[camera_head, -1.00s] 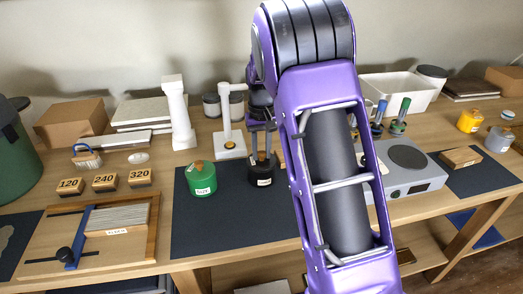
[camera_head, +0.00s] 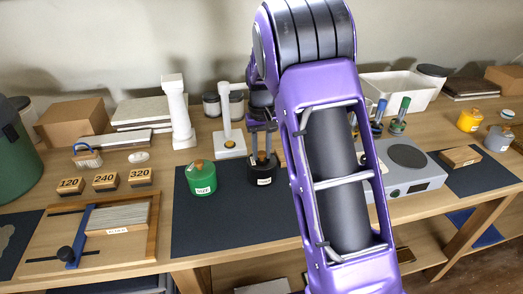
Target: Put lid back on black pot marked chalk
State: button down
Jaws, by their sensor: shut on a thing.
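The black pot (camera_head: 262,174) with a white label stands on the dark mat, right of the green pot; its label is too small to read. My gripper (camera_head: 261,158) is directly above the pot, pointing down, with its fingers at the pot's top. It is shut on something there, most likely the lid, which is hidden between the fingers. I cannot tell whether the lid is seated on the rim or just above it.
A green pot marked SIZE (camera_head: 201,179) with its lid on stands close at left. A white stand (camera_head: 230,140) is just behind. A grey hotplate device (camera_head: 408,170) is at right. The dark mat (camera_head: 225,230) is clear in front.

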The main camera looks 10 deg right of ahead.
jog(key=shift+c, duration=0.2)
grip_release()
dwell(0.4)
jog(key=shift+r+p, duration=1.9)
jog(key=shift+r, duration=1.65)
jog(key=shift+c, duration=0.2)
grip_shut()
